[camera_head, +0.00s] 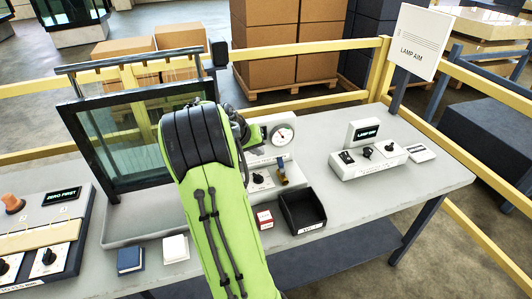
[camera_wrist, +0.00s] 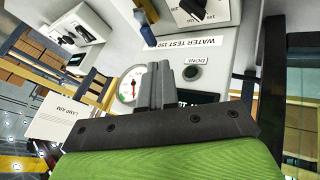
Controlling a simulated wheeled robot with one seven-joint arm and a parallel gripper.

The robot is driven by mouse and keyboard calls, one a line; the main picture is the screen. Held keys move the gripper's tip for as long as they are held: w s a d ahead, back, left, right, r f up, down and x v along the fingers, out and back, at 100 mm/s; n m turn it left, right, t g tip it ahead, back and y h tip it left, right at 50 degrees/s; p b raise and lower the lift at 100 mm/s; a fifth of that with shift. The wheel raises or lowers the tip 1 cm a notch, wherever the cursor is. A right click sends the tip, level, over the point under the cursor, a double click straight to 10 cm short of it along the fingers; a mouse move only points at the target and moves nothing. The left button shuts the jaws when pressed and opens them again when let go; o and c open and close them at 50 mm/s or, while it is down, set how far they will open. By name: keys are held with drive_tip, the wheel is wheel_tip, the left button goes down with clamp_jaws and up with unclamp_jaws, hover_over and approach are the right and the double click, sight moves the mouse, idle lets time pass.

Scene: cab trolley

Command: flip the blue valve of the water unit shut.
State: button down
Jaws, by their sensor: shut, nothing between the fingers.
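The water unit (camera_head: 262,180) is a pale box behind my green arm, with a dial gauge (camera_head: 281,135) at its upper part. A small brass fitting with a blue part, the valve (camera_head: 283,176), is on its front below the gauge. The wrist view shows the unit's "WATER TEST" label (camera_wrist: 185,42), a dark round button marked DONE (camera_wrist: 192,72) and the gauge (camera_wrist: 130,86). My gripper (camera_wrist: 157,72) is shut and empty, over the unit's face between gauge and button, apart from the lever.
A black open bin (camera_head: 303,212) and a small red-and-white box (camera_head: 264,219) stand in front of the unit. A lamp control box (camera_head: 368,160) is to the right. A glass-panelled frame (camera_head: 120,140) stands left of my arm. Bare tabletop lies at the right (camera_head: 425,185).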

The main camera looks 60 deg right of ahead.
sight(281, 166)
drive_tip(key=v, duration=0.5)
drive_tip(key=shift+p, duration=0.4)
drive_tip(key=shift+m, duration=0.3)
drive_tip(key=d+f, duration=0.1)
drive_tip(key=f, duration=0.3)
drive_tip(key=d+f+b, duration=0.1)
drive_tip(key=d+f, duration=0.1)
drive_tip(key=f, duration=0.2)
drive_tip(key=w+d+f, duration=0.1)
drive_tip(key=d+f, duration=0.1)
drive_tip(key=f, duration=0.2)
drive_tip(key=shift+d, duration=0.25)
drive_tip(key=s+d, duration=0.1)
drive_tip(key=s+d+f, duration=0.1)
drive_tip(key=shift+s+d+b, duration=0.25)
drive_tip(key=shift+s+b, duration=0.1)
drive_tip(key=shift+b, duration=0.05)
drive_tip(key=shift+s+d+r, duration=0.1)
drive_tip(key=shift+s+d, duration=0.1)
drive_tip(key=shift+s, duration=0.15)
